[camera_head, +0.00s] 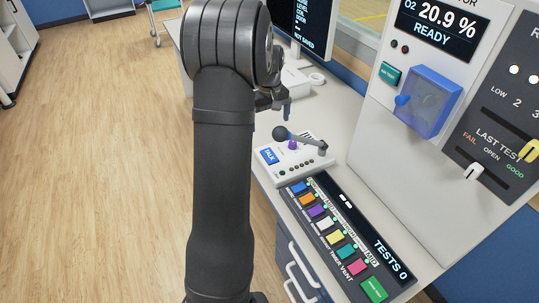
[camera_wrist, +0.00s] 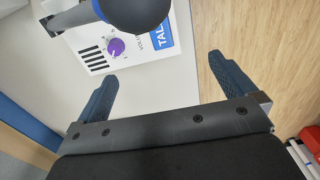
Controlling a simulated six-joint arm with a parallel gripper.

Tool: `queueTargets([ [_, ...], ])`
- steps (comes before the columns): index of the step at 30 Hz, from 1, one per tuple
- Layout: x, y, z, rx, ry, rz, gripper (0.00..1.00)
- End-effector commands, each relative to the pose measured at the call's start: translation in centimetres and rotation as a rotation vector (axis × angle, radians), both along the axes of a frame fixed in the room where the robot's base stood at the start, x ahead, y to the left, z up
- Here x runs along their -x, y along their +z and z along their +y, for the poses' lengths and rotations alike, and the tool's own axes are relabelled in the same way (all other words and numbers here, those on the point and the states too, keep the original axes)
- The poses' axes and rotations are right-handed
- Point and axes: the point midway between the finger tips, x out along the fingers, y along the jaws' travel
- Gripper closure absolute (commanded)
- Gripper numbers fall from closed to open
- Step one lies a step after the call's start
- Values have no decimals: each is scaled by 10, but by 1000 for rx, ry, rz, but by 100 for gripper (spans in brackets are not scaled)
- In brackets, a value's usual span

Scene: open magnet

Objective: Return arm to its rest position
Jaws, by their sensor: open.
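My black arm stands in the middle of the head view, and my gripper (camera_head: 283,103) shows at its far end, above the white desk (camera_head: 332,100). In the wrist view my gripper (camera_wrist: 163,85) is open, its two dark blue fingers wide apart with nothing between them. The intercom box (camera_head: 295,160) with the blue TALK label lies just beyond the fingers. A dark ball knob (camera_head: 280,133) on a lever stands over the box. The knob also shows in the wrist view (camera_wrist: 140,12), apart from the fingers.
A panel with colored buttons (camera_head: 328,231) lies nearer on the desk. A grey console with an O2 display (camera_head: 438,27) and a blue clear cover (camera_head: 430,101) rises at right. A monitor (camera_head: 302,25) stands behind. Wooden floor (camera_head: 95,150) is clear at left.

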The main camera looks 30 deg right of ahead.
Motion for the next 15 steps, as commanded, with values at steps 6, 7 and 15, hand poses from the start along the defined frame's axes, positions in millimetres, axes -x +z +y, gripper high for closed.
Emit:
queueTargets([
  [6, 0, 29, 0, 0, 0, -1, 0],
  [7, 0, 31, 0, 0, 0, -1, 0],
  [15, 0, 34, 0, -1, 0, 0, 0],
])
